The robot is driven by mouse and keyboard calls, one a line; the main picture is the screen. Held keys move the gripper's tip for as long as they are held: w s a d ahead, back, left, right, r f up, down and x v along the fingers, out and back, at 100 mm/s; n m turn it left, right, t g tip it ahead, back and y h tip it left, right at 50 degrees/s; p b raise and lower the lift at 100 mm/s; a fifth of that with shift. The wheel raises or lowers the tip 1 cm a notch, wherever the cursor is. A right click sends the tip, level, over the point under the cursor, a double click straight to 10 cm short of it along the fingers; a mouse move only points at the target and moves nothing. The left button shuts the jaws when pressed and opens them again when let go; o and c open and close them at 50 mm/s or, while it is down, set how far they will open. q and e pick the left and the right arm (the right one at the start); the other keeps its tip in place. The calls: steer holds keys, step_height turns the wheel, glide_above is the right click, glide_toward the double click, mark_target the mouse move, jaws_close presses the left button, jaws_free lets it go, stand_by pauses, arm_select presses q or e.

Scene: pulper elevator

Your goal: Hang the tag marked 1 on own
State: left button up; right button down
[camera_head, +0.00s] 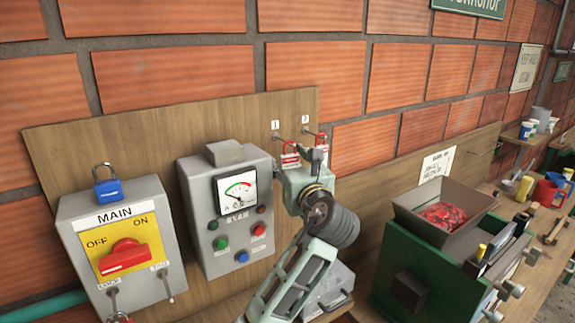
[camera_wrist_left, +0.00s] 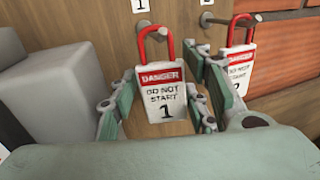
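The tag marked 1 (camera_wrist_left: 162,95) is a white lock-shaped tag with a red DANGER band and a red shackle. It hangs on the peg under label 1 in the left wrist view; its red top shows in the head view (camera_head: 289,158). My left gripper (camera_head: 304,160) is in front of it, with fingers (camera_wrist_left: 162,82) on either side of the tag. They look open around it; firm contact is not visible. My right gripper is out of view.
The tag marked 2 (camera_wrist_left: 239,68) hangs close to the right of my fingers. A grey meter box (camera_head: 228,215) stands left of my arm. A blue padlock (camera_head: 108,187) sits atop the MAIN box. A green machine with a hopper (camera_head: 447,211) stands right.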

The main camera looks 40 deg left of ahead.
arm_select(q)
steer(key=shift+o, duration=1.1)
steer(key=shift+w, duration=0.1)
steer(key=shift+d, duration=0.1)
